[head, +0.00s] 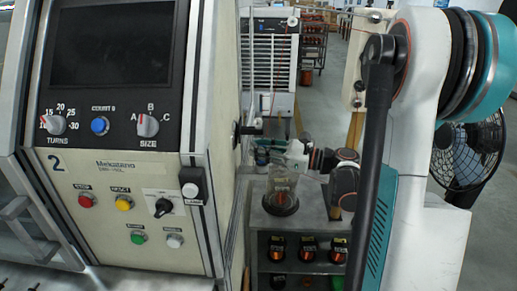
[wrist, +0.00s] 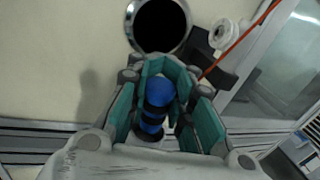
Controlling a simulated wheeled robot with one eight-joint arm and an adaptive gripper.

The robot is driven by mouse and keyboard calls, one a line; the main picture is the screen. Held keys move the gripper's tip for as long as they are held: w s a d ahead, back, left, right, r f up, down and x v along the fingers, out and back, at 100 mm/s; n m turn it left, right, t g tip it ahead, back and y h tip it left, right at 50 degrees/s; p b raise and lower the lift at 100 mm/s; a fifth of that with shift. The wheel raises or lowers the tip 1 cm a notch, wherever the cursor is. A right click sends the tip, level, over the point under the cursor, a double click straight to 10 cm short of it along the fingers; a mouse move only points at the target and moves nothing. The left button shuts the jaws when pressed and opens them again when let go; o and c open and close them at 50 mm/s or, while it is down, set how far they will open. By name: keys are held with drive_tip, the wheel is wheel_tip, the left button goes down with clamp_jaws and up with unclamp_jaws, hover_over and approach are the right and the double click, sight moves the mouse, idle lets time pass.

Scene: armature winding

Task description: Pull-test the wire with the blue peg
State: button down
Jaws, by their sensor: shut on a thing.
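The blue peg (wrist: 158,90), blue with black bands, sits between the teal-padded fingers of my gripper (wrist: 166,72) in the wrist view. My gripper is shut on it. In the head view my gripper (head: 264,152) is beside the machine's right side wall, and the peg cannot be made out there. An orange-red wire (wrist: 242,38) runs down from the upper right, past a white pulley (wrist: 224,33), toward the right side of my gripper. Its lower end is hidden, so I cannot tell whether it touches the peg.
A round dark opening with a metal rim (wrist: 187,43) is in the machine wall ahead of the gripper. The winding machine (head: 120,190) with its control panel fills the left. A grey cabinet (head: 300,226) with a clear cylinder (head: 283,190) stands below my arm. A fan (head: 467,155) stands at right.

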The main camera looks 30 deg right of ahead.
drive_tip(key=shift+f+b, duration=0.95)
drive_tip(key=shift+f, duration=0.05)
idle(0.3)
idle(0.4)
drive_tip(key=c, duration=1.3)
unclamp_jaws()
drive_tip(key=v, duration=1.2)
